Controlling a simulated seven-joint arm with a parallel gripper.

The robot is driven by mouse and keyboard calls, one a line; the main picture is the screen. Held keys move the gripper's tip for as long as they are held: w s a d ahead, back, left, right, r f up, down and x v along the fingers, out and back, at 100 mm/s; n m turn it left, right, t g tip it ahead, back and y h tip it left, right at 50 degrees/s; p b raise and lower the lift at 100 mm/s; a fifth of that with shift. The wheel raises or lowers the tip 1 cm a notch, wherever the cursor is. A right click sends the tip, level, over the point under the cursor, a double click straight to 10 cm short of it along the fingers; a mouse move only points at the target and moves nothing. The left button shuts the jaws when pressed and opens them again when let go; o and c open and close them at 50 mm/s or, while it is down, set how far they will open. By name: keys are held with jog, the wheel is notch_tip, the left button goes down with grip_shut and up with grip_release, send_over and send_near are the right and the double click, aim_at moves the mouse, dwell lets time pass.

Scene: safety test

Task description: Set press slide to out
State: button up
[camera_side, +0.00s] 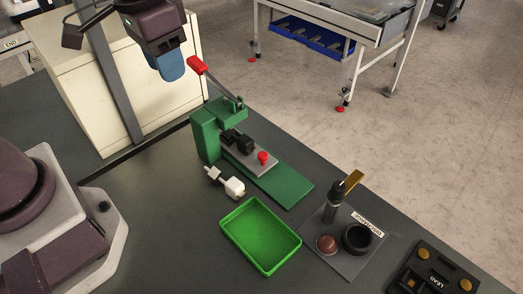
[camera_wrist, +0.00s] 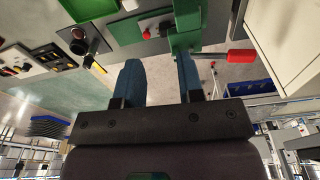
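The green press (camera_side: 206,135) stands on the dark table in the side view, its red-handled lever (camera_side: 197,66) raised. Its grey slide plate (camera_side: 252,165) carries a black block (camera_side: 238,141) and a red knob (camera_side: 263,158). The plate sits near the press column, with bare green base in front of it. My gripper (camera_side: 172,68) is above and left of the press, near the lever handle but apart from it. In the wrist view my gripper (camera_wrist: 158,78) is open with nothing between its blue fingers. The press (camera_wrist: 185,22), red knob (camera_wrist: 147,35) and red handle (camera_wrist: 241,56) lie beyond the fingers.
A white part (camera_side: 233,187) lies beside the press. A green tray (camera_side: 240,267) is in front. A black box marked LEAD (camera_side: 432,272) is at right. A cream cabinet (camera_side: 95,105) stands behind my gripper.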

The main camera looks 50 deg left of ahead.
jog(key=n+g, duration=0.2)
send_over(263, 155)
jog(key=s+a, duration=0.1)
jog(key=s, duration=0.2)
notch_tip(263, 155, down, 12)
jog(key=w+n, duration=0.2)
jog(key=w, duration=0.1)
jog(key=shift+t, duration=0.4)
jog(key=f, duration=1.3)
jog(key=shift+d, duration=0.4)
jog(key=shift+d, duration=0.1)
grip_shut()
